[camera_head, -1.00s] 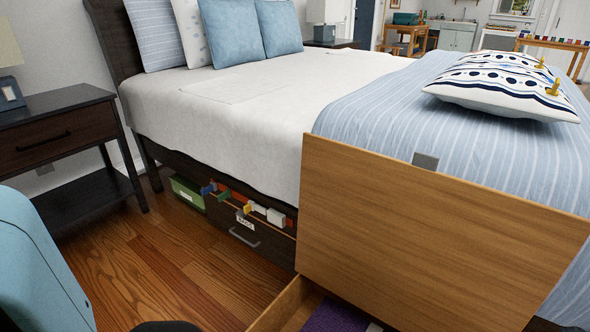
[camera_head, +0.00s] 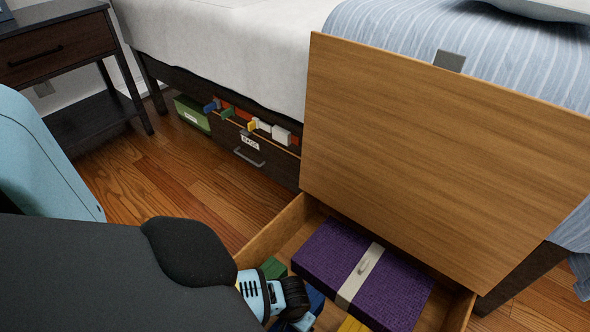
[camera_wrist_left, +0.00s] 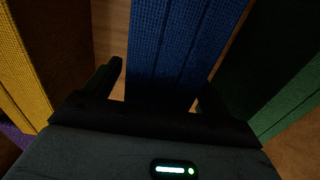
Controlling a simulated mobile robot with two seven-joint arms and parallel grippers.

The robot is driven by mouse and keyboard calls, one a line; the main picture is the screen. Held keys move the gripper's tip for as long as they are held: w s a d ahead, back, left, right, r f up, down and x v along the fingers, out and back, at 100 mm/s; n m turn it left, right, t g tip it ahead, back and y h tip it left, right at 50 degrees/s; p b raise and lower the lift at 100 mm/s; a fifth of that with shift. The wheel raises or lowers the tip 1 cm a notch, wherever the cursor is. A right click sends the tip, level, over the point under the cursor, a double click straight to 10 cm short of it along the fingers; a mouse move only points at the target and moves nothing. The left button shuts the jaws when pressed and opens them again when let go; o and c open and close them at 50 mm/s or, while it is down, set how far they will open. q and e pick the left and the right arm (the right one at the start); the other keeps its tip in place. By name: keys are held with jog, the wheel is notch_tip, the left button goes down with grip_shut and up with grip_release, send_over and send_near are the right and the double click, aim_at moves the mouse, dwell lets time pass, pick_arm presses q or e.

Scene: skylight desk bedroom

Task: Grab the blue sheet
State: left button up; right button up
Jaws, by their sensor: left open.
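The blue sheet (camera_head: 317,299) is a dark blue folded bundle in the open wooden drawer, partly hidden behind my left gripper in the head view. In the left wrist view, the blue sheet (camera_wrist_left: 185,35) runs down between the two fingers of my left gripper (camera_wrist_left: 160,78). The fingers are open, one on each side of it; I cannot tell whether they touch it. In the head view my left gripper (camera_head: 291,296) is low in the drawer, its fingertips hard to make out. My right gripper is not in view.
The drawer (camera_head: 262,240) also holds a purple box-like bundle (camera_head: 330,250) with a pale band, a green bundle (camera_head: 272,268) and a yellow one (camera_head: 353,325). A tall wooden panel (camera_head: 430,150) stands behind it. The bed (camera_head: 230,40) and nightstand (camera_head: 60,50) lie beyond.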

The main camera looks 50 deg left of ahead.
pick_arm(q)
jog(key=c, duration=1.4)
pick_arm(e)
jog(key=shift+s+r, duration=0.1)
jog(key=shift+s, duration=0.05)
pick_arm(q)
jog(key=shift+r, duration=0.1)
